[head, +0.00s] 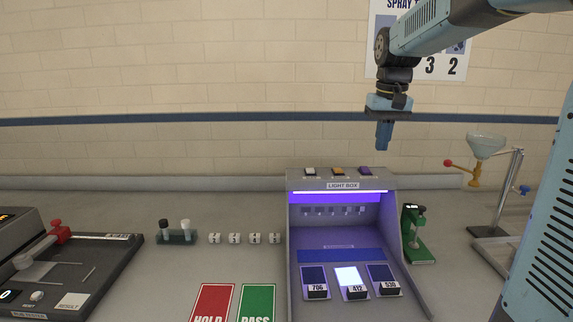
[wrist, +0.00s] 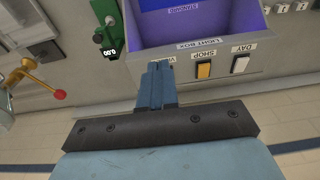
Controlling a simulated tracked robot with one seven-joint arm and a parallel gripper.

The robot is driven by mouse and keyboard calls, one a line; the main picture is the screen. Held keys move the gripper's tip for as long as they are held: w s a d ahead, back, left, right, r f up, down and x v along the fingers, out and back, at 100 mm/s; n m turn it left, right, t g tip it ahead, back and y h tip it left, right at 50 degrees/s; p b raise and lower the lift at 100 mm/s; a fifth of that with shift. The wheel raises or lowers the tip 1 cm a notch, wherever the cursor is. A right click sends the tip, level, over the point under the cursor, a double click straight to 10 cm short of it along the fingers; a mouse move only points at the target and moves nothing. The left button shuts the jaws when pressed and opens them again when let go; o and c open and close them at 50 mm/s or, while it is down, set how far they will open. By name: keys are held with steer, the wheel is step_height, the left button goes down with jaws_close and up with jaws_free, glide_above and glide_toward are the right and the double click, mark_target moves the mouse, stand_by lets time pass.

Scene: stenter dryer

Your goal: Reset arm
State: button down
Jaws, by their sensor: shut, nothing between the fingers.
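My gripper (head: 382,136) hangs from my blue arm at the upper right in the head view, fingers pointing down. It is shut and empty, in the air above and to the right of the light box (head: 343,178). In the wrist view my gripper (wrist: 156,68) shows its two blue fingers together, overlapping the edge of the light box (wrist: 205,52) and partly hiding one switch label there. The light box is lit violet inside, with three switches on its top, white, orange and purple.
Three numbered sample cards, one of them (head: 351,278) bright, lie in the light box. A green gauge (head: 417,238) and a funnel stand (head: 487,148) are right. Red HOLD (head: 212,302) and green PASS (head: 257,302) mats lie front centre. Vials (head: 175,236) and several small cubes (head: 234,239) are left.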

steer(key=s+f+t, duration=0.2)
steer(key=s+f, duration=0.1)
steer(key=s, duration=0.9)
steer(key=s+f+t, duration=0.2)
steer(key=s+f, duration=0.2)
steer(key=s, duration=0.8)
steer(key=shift+a+f, duration=0.15)
steer(key=shift+a, duration=0.15)
